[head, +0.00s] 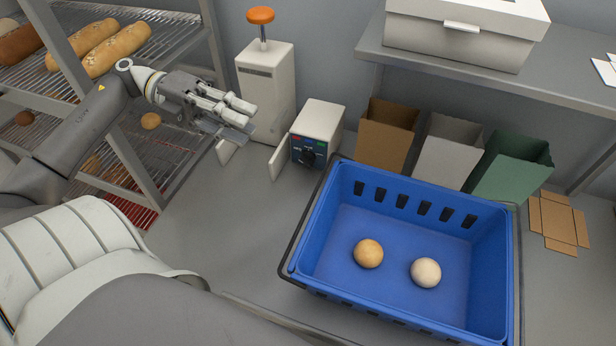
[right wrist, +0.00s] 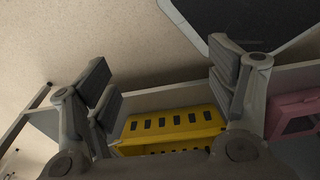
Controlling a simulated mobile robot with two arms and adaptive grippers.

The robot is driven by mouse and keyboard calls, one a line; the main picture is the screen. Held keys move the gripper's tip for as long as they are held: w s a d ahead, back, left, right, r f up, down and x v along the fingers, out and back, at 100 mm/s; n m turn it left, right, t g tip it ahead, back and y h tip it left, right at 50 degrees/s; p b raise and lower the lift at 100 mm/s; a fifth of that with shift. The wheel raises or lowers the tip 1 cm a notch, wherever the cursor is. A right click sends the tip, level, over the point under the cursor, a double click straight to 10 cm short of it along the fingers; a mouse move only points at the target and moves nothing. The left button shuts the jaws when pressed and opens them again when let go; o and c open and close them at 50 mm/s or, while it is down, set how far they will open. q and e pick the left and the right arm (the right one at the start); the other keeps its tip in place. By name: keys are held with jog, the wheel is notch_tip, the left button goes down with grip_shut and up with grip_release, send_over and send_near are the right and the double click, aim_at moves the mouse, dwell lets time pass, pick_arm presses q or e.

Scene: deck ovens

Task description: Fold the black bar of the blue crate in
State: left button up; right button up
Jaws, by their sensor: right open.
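The blue crate (head: 400,293) stands on the grey counter at the right of the head view, with two round buns inside. A thin black bar (head: 304,222) runs along the outside of its left rim. Another dark bar (head: 518,262) shows along its right end. My left gripper (head: 240,118) is up and left of the crate, in front of the bread rack, apart from the bar. I cannot tell whether its fingers are parted; no held thing shows. My right gripper (right wrist: 165,85) is open with nothing between its fingers in the right wrist view. The blue crate does not show there.
A white dispenser with an orange knob (head: 263,85) and a small white box with a dial (head: 319,134) stand behind-left of the crate. Brown, white and green bags (head: 510,165) stand close behind it. A yellow crate (right wrist: 170,124) and pink crate (right wrist: 290,112) show in the right wrist view.

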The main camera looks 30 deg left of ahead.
pick_arm(q)
notch_tip(320, 180, down, 18)
jog(key=b, duration=1.8)
jog(key=p+x, duration=0.2)
jog(key=x, duration=0.9)
jog(key=shift+f, duration=0.15)
grip_shut()
